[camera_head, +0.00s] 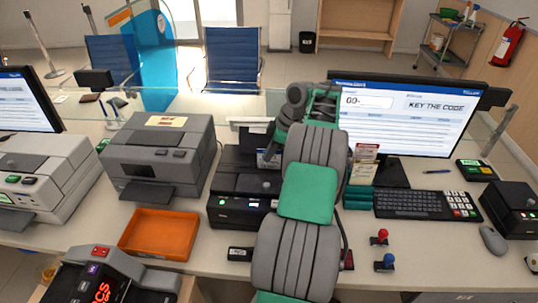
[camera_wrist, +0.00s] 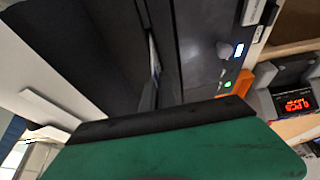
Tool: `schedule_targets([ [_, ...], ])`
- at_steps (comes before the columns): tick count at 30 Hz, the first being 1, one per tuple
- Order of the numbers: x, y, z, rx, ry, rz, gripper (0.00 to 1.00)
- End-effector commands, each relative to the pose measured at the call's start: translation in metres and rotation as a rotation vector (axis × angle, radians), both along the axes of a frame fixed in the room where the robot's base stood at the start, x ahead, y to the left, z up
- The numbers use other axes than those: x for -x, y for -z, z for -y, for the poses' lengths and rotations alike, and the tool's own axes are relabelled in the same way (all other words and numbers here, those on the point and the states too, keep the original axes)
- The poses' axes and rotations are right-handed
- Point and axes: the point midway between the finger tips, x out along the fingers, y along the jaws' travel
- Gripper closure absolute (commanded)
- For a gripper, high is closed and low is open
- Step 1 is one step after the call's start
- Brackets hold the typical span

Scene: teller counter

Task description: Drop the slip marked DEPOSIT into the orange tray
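The orange tray (camera_head: 160,234) lies on the counter at the left front, with no slip visible in it. Its orange edge also shows in the wrist view (camera_wrist: 239,82). My gripper (camera_head: 268,155) is mostly hidden behind my arm in the head view, near the dark machine (camera_head: 238,212) right of the tray. In the wrist view a green and black part of mine fills the bottom, close to a dark machine face with a knob and green light. A thin pale edge (camera_wrist: 153,55) stands in a dark gap there; I cannot tell what it is. No DEPOSIT marking is readable.
A grey printer (camera_head: 157,155) stands behind the tray, and a device with a red display (camera_head: 103,290) stands in front. A monitor (camera_head: 415,115), keyboard (camera_head: 425,204) and two small stamps (camera_head: 380,238) are at the right. Bare counter lies around the stamps.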

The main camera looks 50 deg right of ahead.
Motion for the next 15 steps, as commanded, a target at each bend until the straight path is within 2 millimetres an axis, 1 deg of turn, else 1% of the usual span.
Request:
schedule_targets([
  [1, 0.000, -0.006, 0.000, 0.000, 0.000, 0.000, 1.00],
  [15, 0.000, -0.033, 0.000, -0.001, 0.001, -0.001, 1.00],
])
